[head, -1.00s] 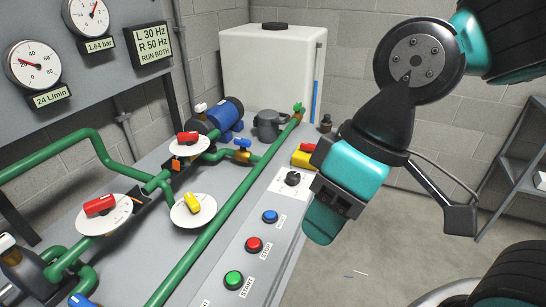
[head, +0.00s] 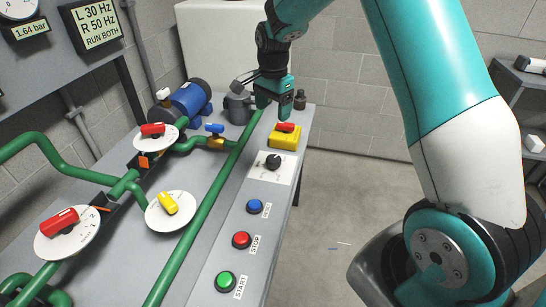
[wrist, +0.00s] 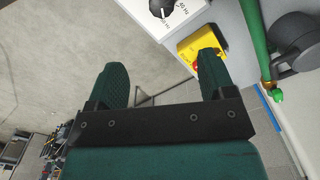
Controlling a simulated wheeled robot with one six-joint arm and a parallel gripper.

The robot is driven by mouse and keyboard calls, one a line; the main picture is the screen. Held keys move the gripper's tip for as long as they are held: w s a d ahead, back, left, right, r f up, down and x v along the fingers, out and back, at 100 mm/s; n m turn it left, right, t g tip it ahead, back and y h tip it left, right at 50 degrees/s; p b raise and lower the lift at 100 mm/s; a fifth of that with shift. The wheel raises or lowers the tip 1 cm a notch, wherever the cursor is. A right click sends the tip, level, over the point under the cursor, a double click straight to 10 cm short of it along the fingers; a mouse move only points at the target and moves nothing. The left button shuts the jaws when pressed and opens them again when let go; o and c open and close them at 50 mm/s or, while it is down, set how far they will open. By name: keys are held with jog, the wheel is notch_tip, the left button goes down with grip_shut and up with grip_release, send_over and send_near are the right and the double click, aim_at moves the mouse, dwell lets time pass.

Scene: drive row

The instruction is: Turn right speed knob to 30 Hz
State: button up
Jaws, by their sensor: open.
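The speed knob (head: 273,161) is a black dial on a white plate (head: 268,177) near the far right end of the console. It also shows at the top edge of the wrist view (wrist: 162,8), with "Hz" marks beside it. My gripper (head: 283,108) hangs above the far end of the bench, beyond the knob and above a yellow box with a red top. In the wrist view, the fingers (wrist: 160,78) are apart with nothing between them. The display (head: 95,23) reads L 30 Hz, R 50 Hz, RUN BOTH.
The yellow box (head: 285,138) lies just beyond the knob. Blue (head: 254,207), red (head: 242,240) and green (head: 225,281) buttons are in front of it. A green pipe (head: 215,195) runs along the left. Open floor lies right of the bench.

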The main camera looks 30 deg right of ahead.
aim_at(274, 158)
jog(key=f, duration=0.6)
jog(key=f+p, duration=0.1)
jog(key=f, duration=1.1)
jog(key=shift+w+d, duration=0.15)
jog(key=shift+d, duration=0.1)
jog(key=c, duration=0.9)
